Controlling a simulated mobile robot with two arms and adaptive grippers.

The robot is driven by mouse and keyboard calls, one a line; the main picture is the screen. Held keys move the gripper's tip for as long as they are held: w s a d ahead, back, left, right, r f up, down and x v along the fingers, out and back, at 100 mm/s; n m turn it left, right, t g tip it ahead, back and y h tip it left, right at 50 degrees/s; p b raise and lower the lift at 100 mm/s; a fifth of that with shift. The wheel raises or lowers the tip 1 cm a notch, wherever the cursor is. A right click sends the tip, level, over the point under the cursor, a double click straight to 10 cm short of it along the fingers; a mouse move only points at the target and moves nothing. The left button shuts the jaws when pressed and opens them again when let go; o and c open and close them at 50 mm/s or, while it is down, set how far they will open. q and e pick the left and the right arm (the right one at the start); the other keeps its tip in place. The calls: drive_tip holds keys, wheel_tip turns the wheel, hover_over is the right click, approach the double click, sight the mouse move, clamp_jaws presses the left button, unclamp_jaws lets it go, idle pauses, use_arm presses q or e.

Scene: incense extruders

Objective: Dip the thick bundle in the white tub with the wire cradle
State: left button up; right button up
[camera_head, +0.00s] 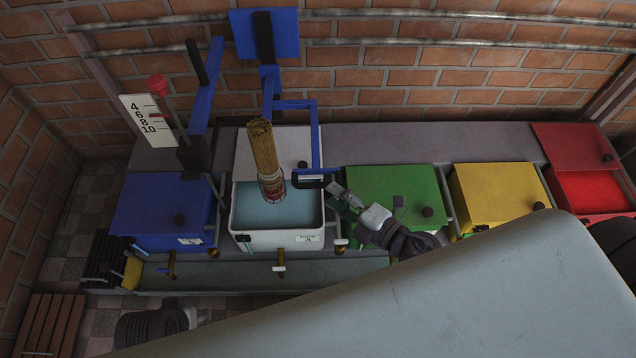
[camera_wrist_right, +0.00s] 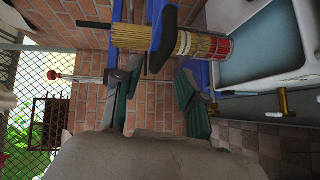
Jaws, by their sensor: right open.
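The thick bundle (camera_head: 263,148) of tan sticks stands nearly upright, its lower end in the wire cradle (camera_head: 272,189). The bundle also shows in the right wrist view (camera_wrist_right: 140,38). They are over the white tub (camera_head: 236,215), which holds pale blue liquid; I cannot tell whether the lower end touches it. A blue arm with a black handle (camera_head: 310,182) is beside the bundle. My right gripper (camera_head: 343,200) is open and empty just right of this handle. In the right wrist view the handle (camera_wrist_right: 163,42) lies ahead of the fingers. My left gripper (camera_head: 195,318) is low at the left, its fingers unclear.
A closed blue tub (camera_head: 150,208) stands left of the white one. Green (camera_head: 385,185) and yellow (camera_head: 500,192) tubs are closed to the right; the red tub (camera_head: 590,190) is open. Brass taps and a trough (camera_head: 220,277) run along the front. A large grey surface fills the lower right.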

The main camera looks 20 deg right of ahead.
sight(318, 184)
drive_tip(key=x, duration=0.5)
drive_tip(key=shift+w+a, duration=0.15)
drive_tip(key=shift+w, duration=0.2)
clamp_jaws()
